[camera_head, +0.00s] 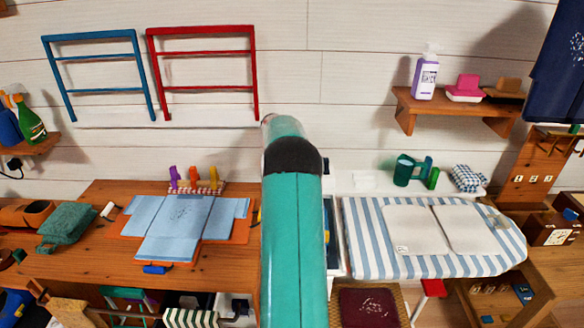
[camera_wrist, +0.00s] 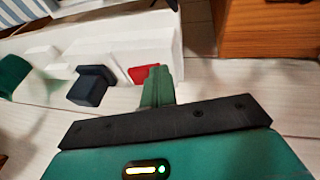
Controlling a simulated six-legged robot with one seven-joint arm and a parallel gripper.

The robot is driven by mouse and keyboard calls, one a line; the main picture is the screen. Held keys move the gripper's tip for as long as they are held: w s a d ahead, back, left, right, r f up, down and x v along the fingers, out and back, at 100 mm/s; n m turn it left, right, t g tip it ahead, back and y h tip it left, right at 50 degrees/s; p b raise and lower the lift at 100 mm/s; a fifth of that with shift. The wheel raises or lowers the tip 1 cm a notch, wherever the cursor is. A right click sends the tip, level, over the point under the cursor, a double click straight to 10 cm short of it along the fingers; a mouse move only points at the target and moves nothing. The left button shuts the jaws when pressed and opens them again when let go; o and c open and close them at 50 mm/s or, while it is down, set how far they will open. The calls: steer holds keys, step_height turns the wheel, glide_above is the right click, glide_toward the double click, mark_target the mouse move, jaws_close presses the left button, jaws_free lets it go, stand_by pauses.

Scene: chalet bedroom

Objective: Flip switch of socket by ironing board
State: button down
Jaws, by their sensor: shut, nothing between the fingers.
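The ironing board (camera_head: 352,235), with a blue-and-white striped cover, is at the right in the head view. My green gripper (camera_wrist: 160,88) is shut and empty in the wrist view; my arm hides it in the head view. Just beyond the fingertips is a white housing (camera_wrist: 125,40), probably the socket, against the plank wall. A small red part (camera_wrist: 143,74), perhaps its switch, is just left of the fingers. A dark blue block (camera_wrist: 92,86) is further left. I cannot tell whether the fingers touch the red part or which way it is set.
A wooden desk (camera_head: 100,265) with light blue folded cloth (camera_head: 180,228) is at the left. A wall shelf (camera_head: 455,108) holds a purple-labelled bottle (camera_head: 424,78). A green mug-like item (camera_head: 404,170) stands behind the board. A wooden cabinet (camera_wrist: 265,30) is at the wrist view's upper right.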

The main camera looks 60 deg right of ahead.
steer(key=shift+w+a+f, duration=0.1)
steer(key=shift+a+f, duration=0.1)
steer(key=shift+f, duration=0.35)
steer(key=shift+s+d+r, duration=0.15)
steer(key=shift+s+d, duration=0.1)
steer(key=shift+s, duration=0.2)
steer(key=shift+s+d+r, duration=0.1)
steer(key=shift+s+d, duration=0.1)
steer(key=shift+s, duration=0.2)
steer(key=w+v, duration=0.1)
steer(key=v, duration=1.3)
steer(key=shift+r, duration=0.25)
steer(key=shift+a, duration=0.1)
